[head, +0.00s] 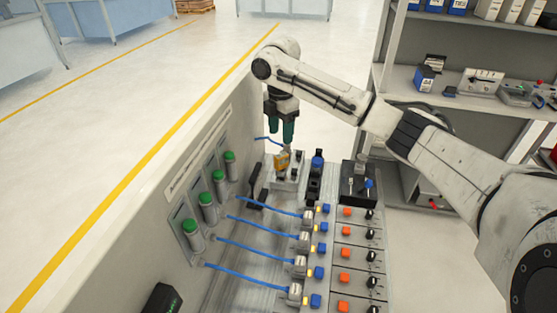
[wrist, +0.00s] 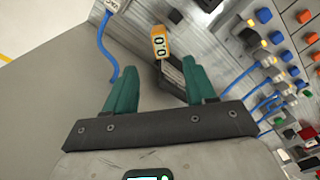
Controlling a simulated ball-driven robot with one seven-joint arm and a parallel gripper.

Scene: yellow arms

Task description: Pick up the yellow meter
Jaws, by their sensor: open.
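The yellow meter (head: 283,160) is a small orange-yellow device near the far end of the workbench panel in the head view. In the wrist view the meter (wrist: 160,42), with a display reading like "0.0", lies beyond the fingertips, between their lines and nearer the right finger. My gripper (head: 281,132) has two green fingers pointing down, just above the meter in the head view. In the wrist view my gripper (wrist: 158,85) is open with nothing between its fingers. I cannot tell the exact gap to the meter.
A panel (head: 345,235) with orange and blue buttons and black knobs lies right of several blue cables (head: 255,247). Green-capped cylinders (head: 208,206) line the bench's left wall. A black probe-like piece (head: 256,182) lies near the meter. Shelving (head: 455,75) stands at the right.

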